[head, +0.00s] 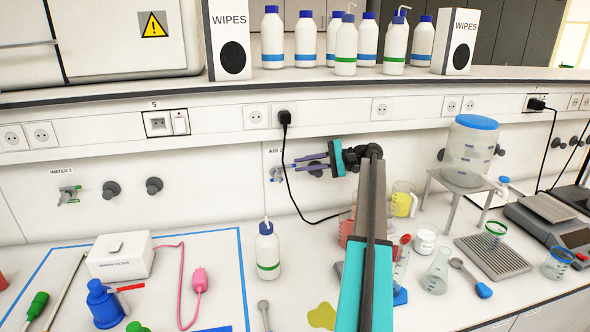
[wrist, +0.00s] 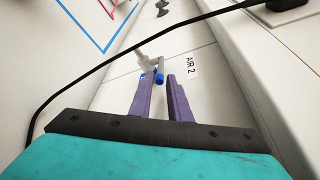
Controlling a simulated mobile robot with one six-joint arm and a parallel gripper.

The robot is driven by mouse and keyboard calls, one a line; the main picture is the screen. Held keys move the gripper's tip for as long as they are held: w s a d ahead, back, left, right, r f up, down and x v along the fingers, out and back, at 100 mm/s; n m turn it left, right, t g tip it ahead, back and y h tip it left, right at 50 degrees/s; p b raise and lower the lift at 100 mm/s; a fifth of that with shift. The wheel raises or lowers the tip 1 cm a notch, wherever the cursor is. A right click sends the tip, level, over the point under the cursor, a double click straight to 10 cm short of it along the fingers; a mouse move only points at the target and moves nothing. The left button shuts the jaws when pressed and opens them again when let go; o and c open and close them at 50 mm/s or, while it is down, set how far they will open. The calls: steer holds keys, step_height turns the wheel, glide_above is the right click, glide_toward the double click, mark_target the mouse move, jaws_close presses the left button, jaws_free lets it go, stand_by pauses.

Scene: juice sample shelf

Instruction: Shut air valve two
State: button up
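Air valve two (head: 277,174) is a small metal valve on the white wall panel, under a label partly hidden by a black cable in the head view. In the wrist view the label (wrist: 193,66) reads AIR 2, and the valve (wrist: 150,62) shows a grey lever with a blue end (wrist: 159,78). My gripper (head: 296,161) has purple fingers pointing left towards the valve. In the wrist view my gripper (wrist: 160,78) is open, with the blue lever end in the gap near the fingertips. I cannot tell whether a finger touches it.
The black cable (head: 291,180) hangs from a socket close to my fingertips and crosses the wrist view (wrist: 110,62). A white bottle with a green band (head: 267,255) stands below. A yellow-filled beaker (head: 402,200) and other glassware stand on the right. A water valve (head: 69,194) is far left.

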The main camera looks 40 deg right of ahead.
steer(key=b+v, duration=0.2)
steer(key=v, duration=0.7)
steer(key=shift+s+d, duration=0.1)
steer(key=shift+s, duration=0.1)
stand_by(0.3)
